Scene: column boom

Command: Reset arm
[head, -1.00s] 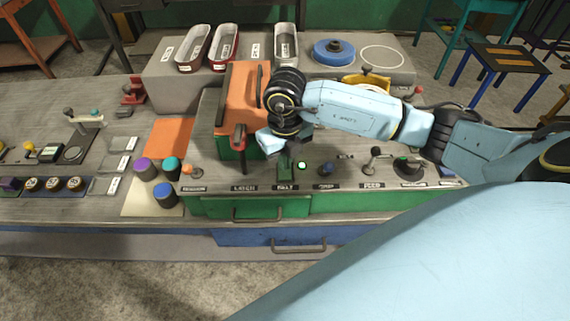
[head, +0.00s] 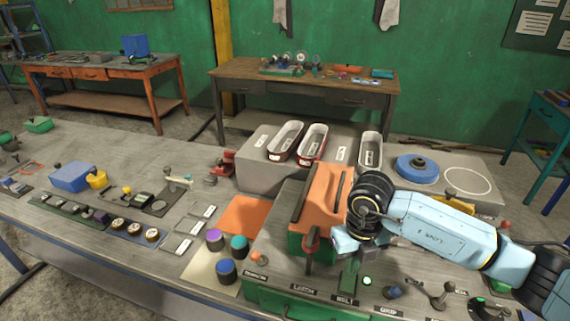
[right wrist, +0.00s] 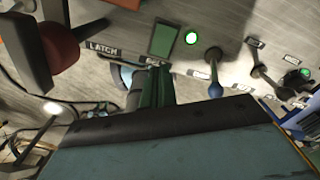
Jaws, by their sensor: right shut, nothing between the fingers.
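My right arm (head: 440,228) comes in from the right in the head view. Its gripper (head: 345,258) points down over the control panel (head: 265,272), beside the red-topped latch lever (head: 311,242). In the right wrist view the gripper (right wrist: 152,75) is shut and empty, close to the panel by the LATCH label (right wrist: 104,49). The lamp also shows in the head view (head: 367,281). My left gripper is not in view.
An orange-topped machine block (head: 325,195) stands behind the latch lever. Grey trays (head: 370,150) and a blue disc (head: 417,168) sit on the raised shelf. Purple, teal and blue knobs (head: 226,270) stand left of the panel. Knob levers (head: 445,295) rise at the right.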

